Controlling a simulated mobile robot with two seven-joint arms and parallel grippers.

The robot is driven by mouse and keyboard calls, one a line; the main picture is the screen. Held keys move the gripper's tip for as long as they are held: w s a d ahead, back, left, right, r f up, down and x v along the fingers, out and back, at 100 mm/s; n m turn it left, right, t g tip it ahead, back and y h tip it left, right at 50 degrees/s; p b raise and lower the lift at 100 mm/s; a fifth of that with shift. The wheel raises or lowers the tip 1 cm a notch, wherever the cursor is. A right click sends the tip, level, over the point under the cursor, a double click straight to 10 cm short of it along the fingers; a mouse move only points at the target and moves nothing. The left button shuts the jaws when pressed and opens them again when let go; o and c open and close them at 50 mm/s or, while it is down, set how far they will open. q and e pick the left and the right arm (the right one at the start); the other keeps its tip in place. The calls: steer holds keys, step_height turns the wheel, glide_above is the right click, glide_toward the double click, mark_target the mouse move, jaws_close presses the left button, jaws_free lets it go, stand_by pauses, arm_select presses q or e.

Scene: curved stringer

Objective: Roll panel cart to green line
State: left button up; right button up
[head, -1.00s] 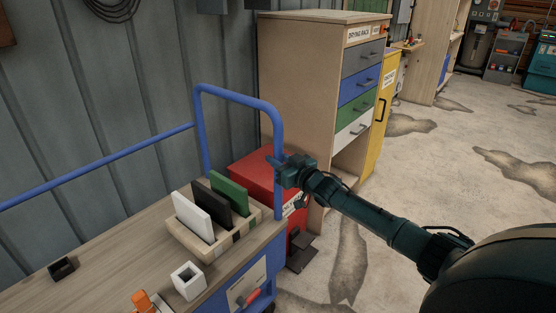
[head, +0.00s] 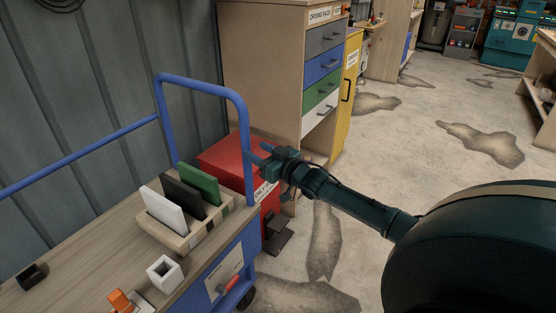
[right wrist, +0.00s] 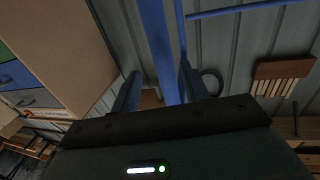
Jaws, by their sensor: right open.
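The panel cart (head: 75,245) has a wood top, blue sides and a blue tubular handle (head: 205,84). It stands along the grey wall at the left. My right gripper (head: 258,154) is at the handle's near upright. In the right wrist view its open fingers (right wrist: 158,88) have the blue upright (right wrist: 157,45) between them; I cannot tell whether they touch it. A wooden holder (head: 180,238) on the cart carries a white panel (head: 163,211), a black panel (head: 181,193) and a green panel (head: 199,181). No green line shows. My left gripper is out of view.
A red box (head: 232,160) stands just beyond the cart's end, by a wooden drawer cabinet (head: 262,75) and a yellow cabinet (head: 347,95). A white square tube (head: 163,272) and an orange part (head: 120,299) lie on the cart. Stained concrete floor (head: 410,140) is clear to the right.

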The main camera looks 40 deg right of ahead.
steer(key=s+d, duration=0.1)
steer(key=s, duration=0.6)
steer(key=shift+s+d+p, duration=0.15)
steer(key=shift+s+p, duration=0.2)
steer(key=shift+p, duration=0.05)
